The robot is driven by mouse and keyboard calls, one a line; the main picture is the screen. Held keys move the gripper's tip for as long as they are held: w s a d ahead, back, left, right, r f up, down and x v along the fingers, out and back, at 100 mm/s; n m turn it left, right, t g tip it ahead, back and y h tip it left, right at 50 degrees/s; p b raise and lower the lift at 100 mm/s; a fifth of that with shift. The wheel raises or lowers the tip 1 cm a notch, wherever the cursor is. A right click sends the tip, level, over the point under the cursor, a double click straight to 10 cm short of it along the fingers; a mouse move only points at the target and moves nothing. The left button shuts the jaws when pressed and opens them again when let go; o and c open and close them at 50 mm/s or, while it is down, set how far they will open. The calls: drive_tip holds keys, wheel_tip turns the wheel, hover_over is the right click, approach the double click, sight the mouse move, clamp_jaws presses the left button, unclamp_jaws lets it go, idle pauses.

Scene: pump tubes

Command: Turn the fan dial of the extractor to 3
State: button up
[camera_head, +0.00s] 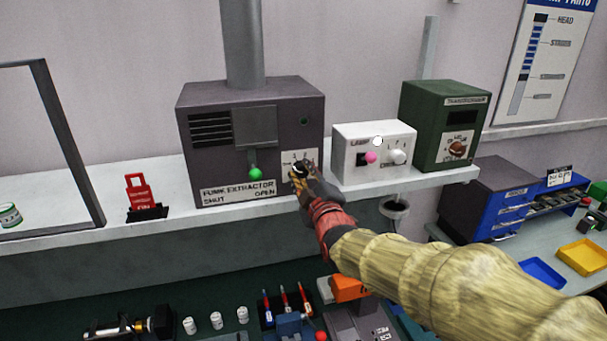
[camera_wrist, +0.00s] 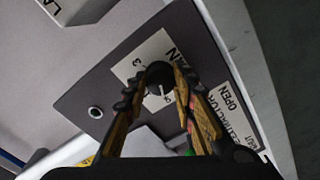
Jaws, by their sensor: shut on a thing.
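The fume extractor (camera_head: 230,150) is a dark grey box on the shelf with a duct rising from its top. Its fan dial (camera_wrist: 158,76) is a black round knob with a pale pointer line, on a white plate (camera_wrist: 140,62). In the wrist view a "3" shows on the plate, up and left of the knob. The pointer runs towards the lower right of that view, away from the "3". My gripper (camera_head: 301,174) is at the dial, its two fingers (camera_wrist: 157,92) on either side of the knob and shut on it. My gripper hides part of the plate in the head view.
A green knob (camera_head: 255,174) sits left of the dial on the extractor. A white lamp box (camera_head: 345,155) and a green box (camera_head: 425,125) stand close on the right. Tools lie on the bench below.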

drive_tip(key=shift+f+m+b, duration=0.15)
drive_tip(key=shift+m+b, duration=0.15)
drive_tip(key=shift+b, duration=0.3)
drive_tip(key=m+b, duration=0.1)
drive_tip(key=b, duration=0.2)
drive_tip(key=shift+f+m, duration=0.15)
drive_tip(key=shift+m, duration=0.25)
drive_tip(key=m+b, duration=0.4)
drive_tip(key=b, duration=0.2)
drive_tip(key=m+b, duration=0.4)
drive_tip(key=shift+b, duration=0.4)
drive_tip(key=m+b, duration=0.3)
drive_tip(key=b, duration=0.1)
drive_tip(key=shift+m, duration=0.3)
drive_tip(key=m+b, duration=0.2)
drive_tip(key=shift+m, duration=0.4)
drive_tip(key=m+b, duration=0.2)
drive_tip(key=m, duration=0.1)
drive_tip(key=shift+m, duration=0.3)
drive_tip(key=m, duration=0.4)
drive_tip(key=m+b, duration=0.1)
drive_tip(key=m, duration=0.1)
drive_tip(key=shift+r, duration=0.25)
drive_tip(key=shift+m, duration=0.4)
